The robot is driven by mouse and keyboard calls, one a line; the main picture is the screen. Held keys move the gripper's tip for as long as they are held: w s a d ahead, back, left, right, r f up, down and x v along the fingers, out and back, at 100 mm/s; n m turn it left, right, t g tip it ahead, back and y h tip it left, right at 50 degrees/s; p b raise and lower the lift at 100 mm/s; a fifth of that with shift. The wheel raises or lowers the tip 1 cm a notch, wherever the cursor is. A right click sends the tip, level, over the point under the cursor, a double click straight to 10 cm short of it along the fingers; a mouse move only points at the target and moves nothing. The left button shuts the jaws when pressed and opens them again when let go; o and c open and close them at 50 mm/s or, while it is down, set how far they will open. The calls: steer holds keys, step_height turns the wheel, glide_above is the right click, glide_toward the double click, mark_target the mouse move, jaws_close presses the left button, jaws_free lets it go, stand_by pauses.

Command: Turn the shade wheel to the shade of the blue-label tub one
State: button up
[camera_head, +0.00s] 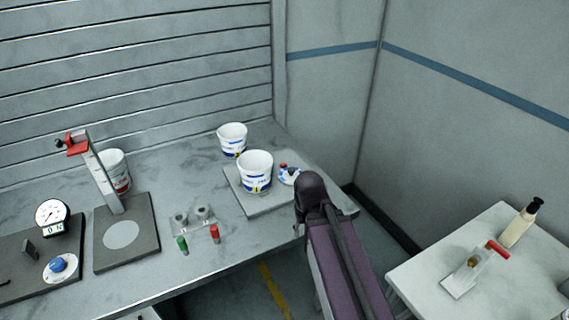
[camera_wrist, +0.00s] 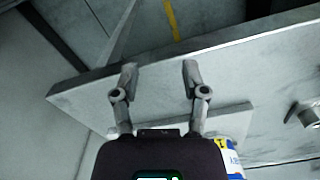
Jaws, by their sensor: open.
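Two white tubs with blue and yellow labels stand at the back: a front tub (camera_head: 255,173) on a grey plate (camera_head: 262,208) and a rear tub (camera_head: 232,140) behind it. A small white disc with blue marks and a red knob (camera_head: 288,175) sits on the plate, right of the front tub. Another white disc with a blue knob (camera_head: 59,267) is at the far left. I cannot tell for certain which is the shade wheel. My gripper (camera_wrist: 158,75) is open and empty over the bench edge in the wrist view. In the head view my arm mostly hides it.
A stand with a red handle (camera_head: 77,146) and a red-label tub (camera_head: 117,172) are left. A gauge (camera_head: 52,217), a small holder (camera_head: 196,222) and green (camera_head: 182,245) and red (camera_head: 215,234) pieces are in front. A side table (camera_head: 510,270) holds a pump bottle (camera_head: 521,225).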

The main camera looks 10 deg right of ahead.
steer(key=shift+w+d, duration=0.3)
steer(key=shift+d, duration=0.1)
steer(key=o, duration=0.3)
steer(key=shift+w+d, duration=0.1)
step_height(320, 180, up, 13)
steer(key=m+p, duration=0.8)
steer(key=p, duration=0.5)
glide_above(291, 169)
steer(key=shift+d+r, duration=0.1)
step_height(291, 169, down, 14)
steer(key=b, duration=1.3)
steer(key=shift+r+b, duration=0.15)
steer(key=shift+b, duration=0.15)
